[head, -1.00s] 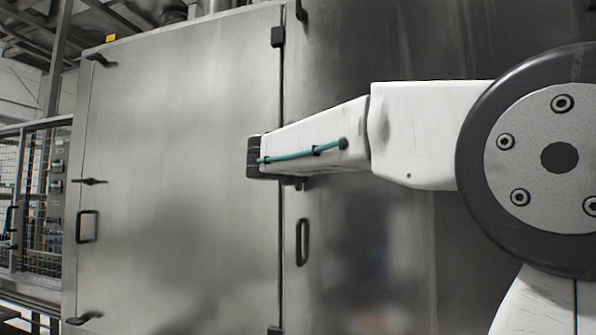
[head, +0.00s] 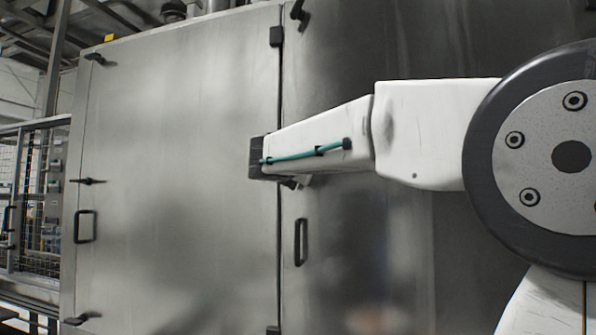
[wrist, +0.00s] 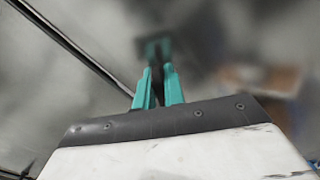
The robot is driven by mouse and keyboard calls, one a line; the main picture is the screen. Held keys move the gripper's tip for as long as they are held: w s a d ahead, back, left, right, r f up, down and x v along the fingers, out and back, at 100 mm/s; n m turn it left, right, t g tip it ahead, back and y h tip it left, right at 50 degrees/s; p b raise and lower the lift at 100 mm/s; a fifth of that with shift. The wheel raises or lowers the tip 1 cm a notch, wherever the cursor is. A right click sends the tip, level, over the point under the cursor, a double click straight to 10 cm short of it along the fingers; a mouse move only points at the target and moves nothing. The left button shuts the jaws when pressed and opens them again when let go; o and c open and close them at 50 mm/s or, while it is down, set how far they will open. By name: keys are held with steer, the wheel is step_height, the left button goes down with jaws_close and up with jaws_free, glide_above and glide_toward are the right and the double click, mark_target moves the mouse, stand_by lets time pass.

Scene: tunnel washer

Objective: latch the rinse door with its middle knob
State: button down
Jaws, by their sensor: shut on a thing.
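The right-hand steel door (head: 400,240) carries a black handle (head: 300,242) and a top knob (head: 297,10) near its left edge. My arm reaches across this door to that edge, between top knob and handle. My gripper's fingers are hidden behind my wrist in the head view. In the wrist view my gripper (wrist: 158,88) has its teal fingers close together on a dark, narrow thing, the middle knob (wrist: 157,78), which is mostly hidden by them. A small dark part shows just under my wrist in the head view; I cannot tell whether it belongs to the knob.
A left-hand steel door (head: 180,200) has its own handle (head: 85,226) and middle knob (head: 88,181) at its far left edge. A dark hinge (head: 276,36) sits at the seam between the doors. A mesh guard (head: 35,200) stands at far left.

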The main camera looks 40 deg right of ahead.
steer(key=m, duration=0.6)
steer(key=shift+s+d+f+m, duration=0.2)
steer(key=shift+s+f+m, duration=0.1)
steer(key=shift+f, duration=0.1)
steer(key=m, duration=0.3)
steer(key=f+m, duration=0.1)
steer(key=m, duration=0.2)
steer(key=shift+s+d, duration=0.1)
steer(key=shift+s, duration=0.05)
steer(key=c, duration=1.5)
jaws_free()
steer(key=v, duration=0.7)
steer(key=shift+s+a, duration=0.25)
steer(key=shift+a, duration=0.1)
